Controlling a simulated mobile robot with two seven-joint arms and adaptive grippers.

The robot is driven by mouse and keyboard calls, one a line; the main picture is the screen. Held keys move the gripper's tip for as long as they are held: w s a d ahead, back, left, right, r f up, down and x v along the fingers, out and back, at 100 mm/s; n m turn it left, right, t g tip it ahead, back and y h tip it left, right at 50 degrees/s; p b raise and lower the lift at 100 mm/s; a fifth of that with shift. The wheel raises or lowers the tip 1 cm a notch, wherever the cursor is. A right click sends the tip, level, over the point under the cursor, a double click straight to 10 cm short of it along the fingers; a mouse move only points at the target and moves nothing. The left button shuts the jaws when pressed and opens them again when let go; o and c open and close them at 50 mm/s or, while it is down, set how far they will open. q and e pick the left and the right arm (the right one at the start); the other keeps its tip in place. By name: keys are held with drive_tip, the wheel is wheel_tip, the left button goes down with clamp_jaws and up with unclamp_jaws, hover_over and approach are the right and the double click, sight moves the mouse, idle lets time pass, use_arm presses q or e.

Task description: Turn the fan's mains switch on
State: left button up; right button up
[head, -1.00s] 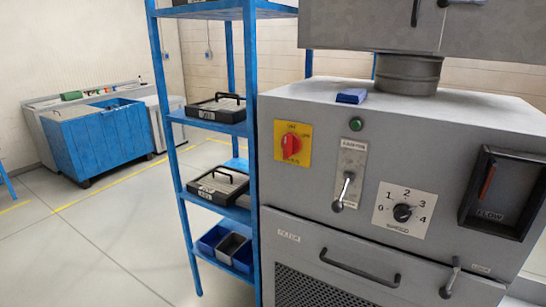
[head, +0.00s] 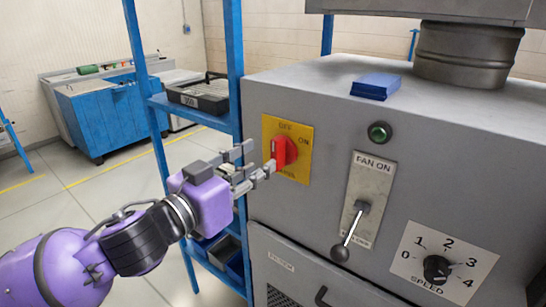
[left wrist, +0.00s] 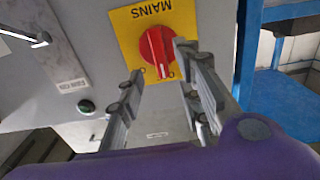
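The mains switch is a red rotary knob (head: 284,151) on a yellow plate (head: 303,172) on the front of the grey fan cabinet. It also shows in the left wrist view (left wrist: 157,52), upside down, under the MAINS lettering. The knob's handle stands about upright, with its white mark at the OFF side; ON is to the right in the head view. My left gripper (head: 258,160) is open just in front of the plate, its fingers apart. In the left wrist view the knob appears between the fingertips, nearer the right one; contact cannot be told. My right gripper is not in view.
Right of the plate are a green button (head: 379,132), the FAN ON lever (head: 352,230), pointing down, and a speed dial (head: 436,269). A blue box (head: 376,86) lies on the cabinet top. A blue rack (head: 240,80) stands close on the left, beside my arm.

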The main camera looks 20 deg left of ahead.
sight(273, 154)
use_arm(q)
drive_tip(key=w+b, duration=0.2)
drive_tip(key=w+d+f+b, duration=0.1)
drive_tip(key=shift+w+d+b, duration=0.1)
drive_tip(key=shift+w+b, duration=0.15)
drive_tip(key=shift+b, duration=0.05)
drive_tip(key=shift+w+d+r+p, duration=0.3)
drive_tip(key=shift+w+r, duration=0.2)
drive_tip(key=shift+w, duration=0.45)
drive_tip(key=shift+w+d+f, duration=0.1)
drive_tip(key=shift+w, duration=0.1)
drive_tip(key=shift+s, duration=0.1)
clamp_jaws()
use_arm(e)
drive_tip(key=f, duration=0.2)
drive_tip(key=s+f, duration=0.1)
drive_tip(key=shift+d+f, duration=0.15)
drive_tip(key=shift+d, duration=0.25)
